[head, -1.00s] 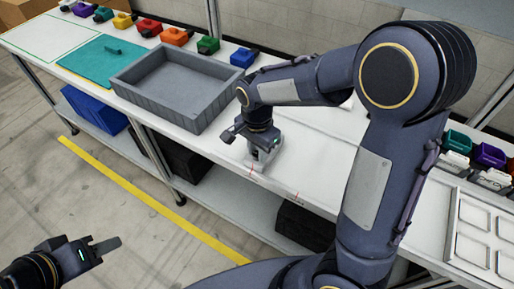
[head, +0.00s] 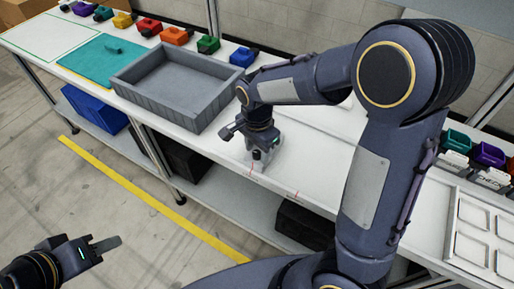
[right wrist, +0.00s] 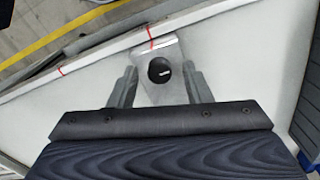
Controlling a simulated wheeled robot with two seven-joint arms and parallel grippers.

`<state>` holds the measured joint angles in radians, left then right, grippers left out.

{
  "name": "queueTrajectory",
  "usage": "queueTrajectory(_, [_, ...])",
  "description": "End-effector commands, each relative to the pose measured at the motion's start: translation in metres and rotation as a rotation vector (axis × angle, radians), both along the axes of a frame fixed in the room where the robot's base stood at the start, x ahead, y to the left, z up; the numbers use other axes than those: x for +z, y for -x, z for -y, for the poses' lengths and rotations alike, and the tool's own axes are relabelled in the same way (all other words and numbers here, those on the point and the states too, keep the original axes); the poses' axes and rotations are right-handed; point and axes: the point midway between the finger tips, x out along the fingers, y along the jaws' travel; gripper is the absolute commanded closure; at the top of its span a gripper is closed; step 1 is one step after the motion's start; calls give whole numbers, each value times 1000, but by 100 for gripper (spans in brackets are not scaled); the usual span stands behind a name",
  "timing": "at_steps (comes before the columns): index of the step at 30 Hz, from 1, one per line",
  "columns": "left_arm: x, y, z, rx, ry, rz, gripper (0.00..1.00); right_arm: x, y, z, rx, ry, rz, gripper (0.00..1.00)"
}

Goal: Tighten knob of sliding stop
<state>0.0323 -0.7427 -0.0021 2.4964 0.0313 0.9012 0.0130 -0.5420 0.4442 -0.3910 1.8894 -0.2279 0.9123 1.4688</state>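The sliding stop (right wrist: 157,46) is a pale grey block at the table's front edge, with a black round knob (right wrist: 159,71) on it. The knob bears a short white mark. In the right wrist view my right gripper (right wrist: 160,76) is open, with one finger on each side of the knob and a visible gap to it on both sides. In the head view my right gripper (head: 262,153) points down over the stop, hiding most of it. My left gripper (head: 106,243) is at the lower left, over the floor and away from the table; its finger opening cannot be made out.
Red marks (head: 295,195) cross the table's front edge near the stop. A large grey tray (head: 150,102) stands left of my right gripper. Small coloured bins (head: 208,44) line the back. A white panel with square recesses (head: 455,232) lies at the right. The table (head: 325,166) is clear around the stop.

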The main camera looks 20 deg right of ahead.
Motion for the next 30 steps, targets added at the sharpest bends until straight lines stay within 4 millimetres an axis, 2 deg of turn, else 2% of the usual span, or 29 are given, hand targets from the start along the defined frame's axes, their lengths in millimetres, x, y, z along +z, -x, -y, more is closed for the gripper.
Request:
queueTrajectory(8, [0, 0, 0, 0, 0, 0, 64, 5, 0, 0, 1, 0, 0, 55])
queueTrajectory(21, [3, 0, 0, 0, 0, 0, 64, 71, 0, 0, 0, -1, 2, 55])
queueTrajectory(30, [3, 0, 0, 0, 0, 0, 64, 78, 0, 0, 1, 0, -1, 55])
